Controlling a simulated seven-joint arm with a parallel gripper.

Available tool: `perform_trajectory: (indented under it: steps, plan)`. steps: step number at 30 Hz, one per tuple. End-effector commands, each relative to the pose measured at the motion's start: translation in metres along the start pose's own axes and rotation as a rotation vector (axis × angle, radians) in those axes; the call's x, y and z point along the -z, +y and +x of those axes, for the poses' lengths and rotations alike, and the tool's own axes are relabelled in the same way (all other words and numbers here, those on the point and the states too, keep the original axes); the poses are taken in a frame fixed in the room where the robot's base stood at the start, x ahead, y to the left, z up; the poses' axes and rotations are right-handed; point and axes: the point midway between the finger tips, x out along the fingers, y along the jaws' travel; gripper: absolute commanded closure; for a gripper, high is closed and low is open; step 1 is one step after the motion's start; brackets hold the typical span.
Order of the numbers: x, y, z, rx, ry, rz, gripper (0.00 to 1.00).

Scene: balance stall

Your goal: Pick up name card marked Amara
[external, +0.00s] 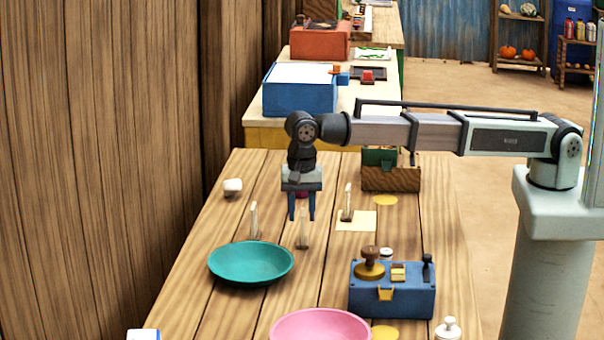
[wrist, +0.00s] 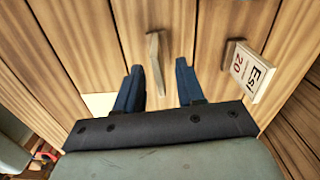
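No readable name Amara shows in either view. My gripper (external: 302,217) is open and empty, pointing down over the wooden table. A thin upright card (external: 303,240) stands below it; in the wrist view this card (wrist: 155,62) is seen nearly edge-on, between and beyond the two fingertips, its writing not visible. Another card (wrist: 252,73), reading "Esi 20", is right of the fingers in the wrist view. It appears to be the card (external: 254,221) behind the teal plate. A third card (external: 347,203) stands on a pale mat, its writing unreadable.
A teal plate (external: 251,264) is near the gripper at front left, and a pink plate (external: 320,326) at the front edge. A blue box with a brown knob (external: 392,290) stands at front right. The pale mat (external: 355,225) lies to the right. A wooden crate (external: 391,180) is behind.

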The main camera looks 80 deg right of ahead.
Motion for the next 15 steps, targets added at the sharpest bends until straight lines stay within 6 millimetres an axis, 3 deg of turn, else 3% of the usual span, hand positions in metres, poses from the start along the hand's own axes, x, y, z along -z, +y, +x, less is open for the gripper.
perform_trajectory:
  steps: [9,15]
  plan:
    - [0.001,0.002,0.038,-0.002,0.001,0.000,0.62]
    - [0.001,0.002,0.048,0.000,0.000,0.000,0.62]
